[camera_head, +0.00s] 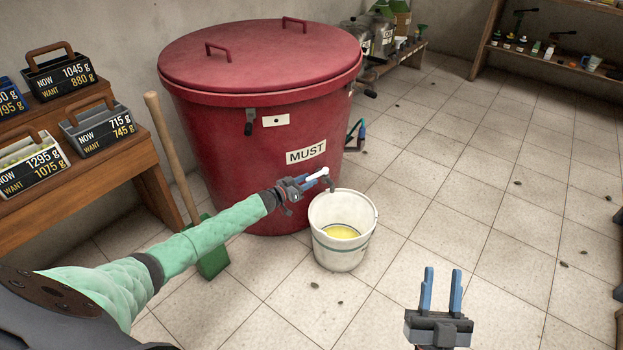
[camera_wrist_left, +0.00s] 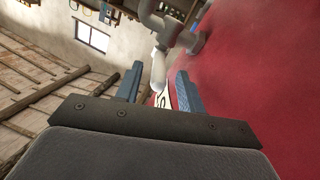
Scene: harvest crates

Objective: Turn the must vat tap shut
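The red must vat (camera_head: 240,130) has a lid and a "MUST" label. Its tap (camera_head: 328,184) sticks out low on the front, with a white lever (camera_head: 316,174) lying nearly level in the head view. My left gripper (camera_head: 304,183) is at the tap. In the left wrist view, its blue fingers (camera_wrist_left: 158,88) are apart and the white lever (camera_wrist_left: 159,70) shows in the gap between them; I cannot tell whether they touch it. A white bucket (camera_head: 325,210) stands below the tap with yellow liquid in it. My right gripper (camera_head: 441,290) is open and empty above the floor.
A wooden-handled tool with a green head (camera_head: 212,260) leans by the vat. A wooden bench (camera_head: 80,195) with labelled crates stands at left. Shelves (camera_head: 550,55) are at the back right. The tiled floor at right is mostly clear, with small dark bits.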

